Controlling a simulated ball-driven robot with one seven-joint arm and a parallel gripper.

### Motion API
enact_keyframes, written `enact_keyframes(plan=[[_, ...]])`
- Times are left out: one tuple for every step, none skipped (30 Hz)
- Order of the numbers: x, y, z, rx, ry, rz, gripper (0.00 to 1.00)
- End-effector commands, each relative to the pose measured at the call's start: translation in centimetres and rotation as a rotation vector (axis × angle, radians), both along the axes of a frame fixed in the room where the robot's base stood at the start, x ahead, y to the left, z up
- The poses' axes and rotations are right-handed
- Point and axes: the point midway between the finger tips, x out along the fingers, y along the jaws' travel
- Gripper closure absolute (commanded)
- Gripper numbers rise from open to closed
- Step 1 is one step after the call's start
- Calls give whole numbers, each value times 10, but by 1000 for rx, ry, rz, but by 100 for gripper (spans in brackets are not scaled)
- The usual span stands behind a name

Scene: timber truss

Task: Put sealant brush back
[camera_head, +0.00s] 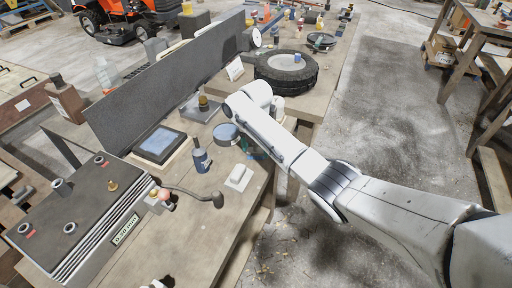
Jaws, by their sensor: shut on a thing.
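My arm reaches in from the lower right, and its white wrist bends down over the workbench (232,182). My gripper (247,148) is below the wrist, small and partly hidden. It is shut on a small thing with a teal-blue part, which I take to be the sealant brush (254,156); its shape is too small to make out. A dark blue bottle (201,160) with a narrow neck stands upright on the bench, left of my gripper and apart from it. A round grey-blue tin or disc (227,132) is just left of the gripper.
A white block (238,178) lies in front of the gripper. A grey machine (92,205) with a curved lever (192,194) is at the left. A framed screen (159,144), a tall dark panel (165,88) and a tire (287,73) are behind.

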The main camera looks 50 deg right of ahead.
Motion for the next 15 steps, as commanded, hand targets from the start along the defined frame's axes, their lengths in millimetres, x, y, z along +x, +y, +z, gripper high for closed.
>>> enact_keyframes(plan=[[0, 0, 0, 0, 0, 0, 57], [0, 0, -1, 0, 0, 0, 57], [0, 0, -2, 0, 0, 0, 57], [0, 0, -3, 0, 0, 0, 57], [0, 0, -4, 0, 1, 0, 57], [0, 0, -3, 0, 1, 0, 24], [0, 0, -3, 0, 1, 0, 21], [0, 0, -3, 0, 1, 0, 19], [0, 0, -3, 0, 0, 0, 15], [0, 0, -3, 0, 0, 0, 12], [0, 0, -3, 0, 0, 0, 9], [0, 0, -2, 0, 0, 0, 5], [0, 0, -2, 0, 0, 0, 3], [0, 0, -2, 0, 0, 0, 3], [0, 0, -2, 0, 0, 0, 3]])
